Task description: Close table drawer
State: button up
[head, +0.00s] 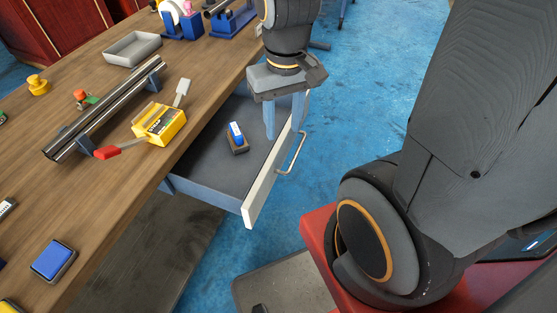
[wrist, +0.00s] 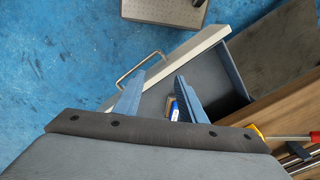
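The table drawer (head: 205,170) is pulled out from under the wooden table (head: 100,190) in the head view. Its white front (head: 262,190) carries a metal handle (head: 293,153) on the outer face. A small blue and white item (head: 236,135) with a dark base lies inside the drawer. In the wrist view the fingers (wrist: 157,90) are near the drawer front (wrist: 205,45) and the handle (wrist: 135,70). I cannot tell whether either finger touches the drawer.
On the table are a metal rail (head: 105,110), a yellow box (head: 160,124), a grey tray (head: 132,49) and a blue block (head: 53,259). Blue floor (head: 370,80) lies open beyond the drawer front. A grey plate (head: 285,285) is on the floor.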

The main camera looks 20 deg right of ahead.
jog(key=shift+d, duration=0.1)
jog(key=c, duration=0.4)
jog(key=w+d+m, duration=0.1)
jog(key=m, duration=0.1)
jog(key=w+d+f+m, duration=0.1)
jog(key=m, duration=0.1)
jog(key=w+d+m+y+b, duration=0.1)
jog(key=d+m, duration=0.1)
jog(key=m, duration=0.1)
jog(key=shift+w+d+f, duration=0.1)
jog(key=shift+w+f, duration=0.15)
jog(key=shift+f, duration=0.1)
grip_shut()
jog(key=w+d+f+m+t+y+b, duration=0.1)
jog(key=w+d+f+m+t, duration=0.15)
jog(key=d+m, duration=0.7)
jog(key=w+d+f+m+t+y+b, duration=0.15)
jog(key=w+d+m, duration=0.25)
jog(key=d+m, duration=0.6)
jog(key=w+a+f+g, duration=0.1)
jog(key=w+a+f, duration=0.5)
jog(key=f, duration=0.3)
jog(key=shift+a+b, duration=0.45)
jog(key=shift+a, duration=0.05)
jog(key=shift+f+m, duration=0.1)
jog(key=shift+m, duration=0.15)
